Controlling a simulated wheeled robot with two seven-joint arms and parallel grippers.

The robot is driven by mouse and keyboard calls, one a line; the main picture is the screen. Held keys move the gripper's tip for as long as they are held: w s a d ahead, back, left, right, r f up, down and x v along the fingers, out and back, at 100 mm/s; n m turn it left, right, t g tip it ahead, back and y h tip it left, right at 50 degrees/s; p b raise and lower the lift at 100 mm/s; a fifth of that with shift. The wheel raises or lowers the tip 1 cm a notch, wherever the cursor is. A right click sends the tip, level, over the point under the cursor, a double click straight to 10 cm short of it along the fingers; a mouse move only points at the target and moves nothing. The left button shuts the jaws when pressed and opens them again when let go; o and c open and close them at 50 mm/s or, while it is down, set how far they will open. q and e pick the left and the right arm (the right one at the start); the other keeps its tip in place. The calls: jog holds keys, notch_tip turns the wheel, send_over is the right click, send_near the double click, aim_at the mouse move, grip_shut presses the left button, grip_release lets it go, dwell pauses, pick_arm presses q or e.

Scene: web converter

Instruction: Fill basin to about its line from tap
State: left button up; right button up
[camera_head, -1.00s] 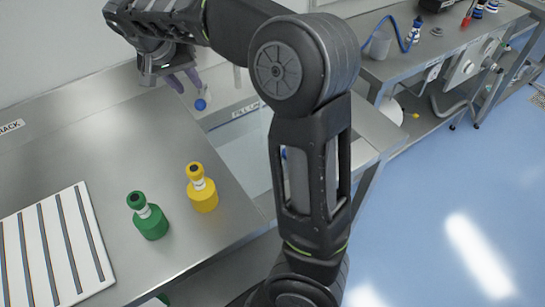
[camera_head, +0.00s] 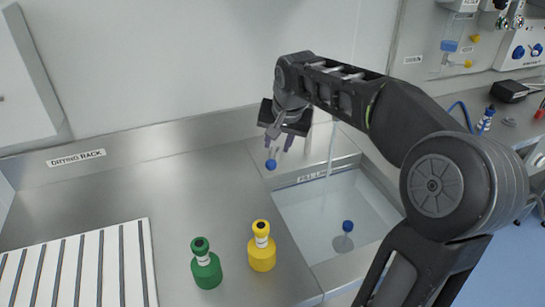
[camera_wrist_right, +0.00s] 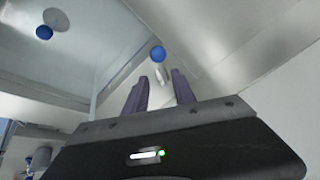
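The sunken basin (camera_head: 380,196) is right of the bottles, with a label, apparently FILL LINE (camera_head: 313,175), on its back wall. A thin pale stream (camera_head: 330,155) runs down into it; the exact water level is hard to tell. A blue-knobbed plug (camera_head: 348,226) stands on the basin floor and also shows in the right wrist view (camera_wrist_right: 44,32). My right gripper (camera_head: 281,143) is at the tap lever's blue ball (camera_head: 271,164). In the right wrist view its purple fingers (camera_wrist_right: 159,84) are apart, with the ball (camera_wrist_right: 158,54) just beyond the tips. The tap body is mostly hidden. My left gripper is out of view.
A green bottle (camera_head: 206,268) and a yellow bottle (camera_head: 262,250) stand on the steel counter left of the basin. A white slatted drying rack (camera_head: 140,262) lies at the left. The wall is close behind the gripper. The counter's back middle is clear.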

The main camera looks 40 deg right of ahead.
aim_at(273, 158)
jog(key=shift+w+a+f, duration=0.1)
jog(key=shift+w+f, duration=0.1)
jog(key=shift+f, duration=0.1)
jog(key=x, duration=0.7)
jog(key=shift+p, duration=0.4)
grip_shut()
jog(key=shift+f, duration=0.1)
jog(key=shift+a+f, duration=0.1)
jog(key=shift+f, duration=0.1)
dwell(0.6)
